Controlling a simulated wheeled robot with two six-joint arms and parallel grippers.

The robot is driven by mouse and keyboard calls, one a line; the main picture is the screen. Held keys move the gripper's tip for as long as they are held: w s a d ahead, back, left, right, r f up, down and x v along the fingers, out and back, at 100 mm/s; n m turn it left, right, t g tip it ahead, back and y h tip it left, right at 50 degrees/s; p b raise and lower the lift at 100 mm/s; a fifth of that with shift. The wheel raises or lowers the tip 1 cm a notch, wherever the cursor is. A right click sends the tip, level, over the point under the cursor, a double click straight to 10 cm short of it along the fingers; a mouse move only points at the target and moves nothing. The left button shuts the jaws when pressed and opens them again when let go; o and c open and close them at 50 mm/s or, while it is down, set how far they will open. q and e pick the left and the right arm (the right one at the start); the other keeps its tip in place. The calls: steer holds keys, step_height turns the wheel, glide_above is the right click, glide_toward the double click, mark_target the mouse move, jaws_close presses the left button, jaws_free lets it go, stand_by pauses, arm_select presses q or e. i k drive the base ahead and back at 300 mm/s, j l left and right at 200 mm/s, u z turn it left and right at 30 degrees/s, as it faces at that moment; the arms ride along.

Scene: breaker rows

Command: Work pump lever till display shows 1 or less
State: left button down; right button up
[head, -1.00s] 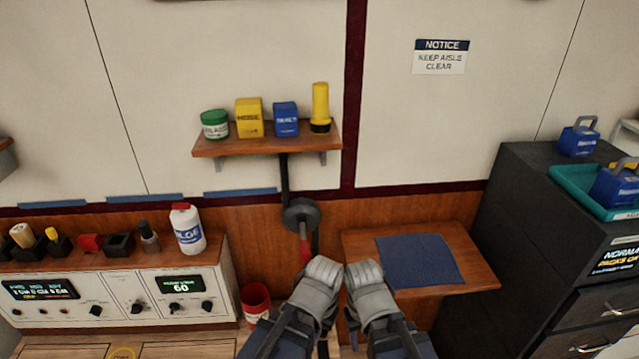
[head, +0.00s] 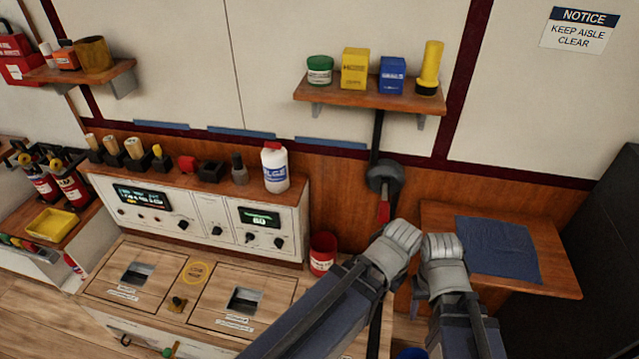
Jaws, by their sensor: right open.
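The pump lever (head: 384,212) has a red grip hanging down from a dark round pivot (head: 384,177) on the wood-panelled wall. Its lower end is hidden behind my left gripper. The display (head: 260,218) with green lettering sits on the right of the pale console; its number is too small to read surely. My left gripper (head: 404,236) is in front of and below the red grip; I cannot tell whether it touches it, nor its jaw state. My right gripper (head: 441,246) is open and empty, just right of the left one, in front of the small wooden table.
The small wooden table (head: 560,276) with a blue cloth (head: 497,249) lies at right. A red bucket (head: 322,253) stands left of my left arm. A shelf (head: 365,94) with several containers is above the lever. A white bottle (head: 275,168) stands on the console.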

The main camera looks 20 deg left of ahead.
mark_target(383, 208)
steer(key=k+j+u, duration=0.2)
steer(key=u, duration=0.25)
steer(key=k+j+u, duration=0.1)
steer(key=j+u, duration=0.35)
steer(key=k+j+u, duration=0.1)
steer(key=j+u, duration=0.35)
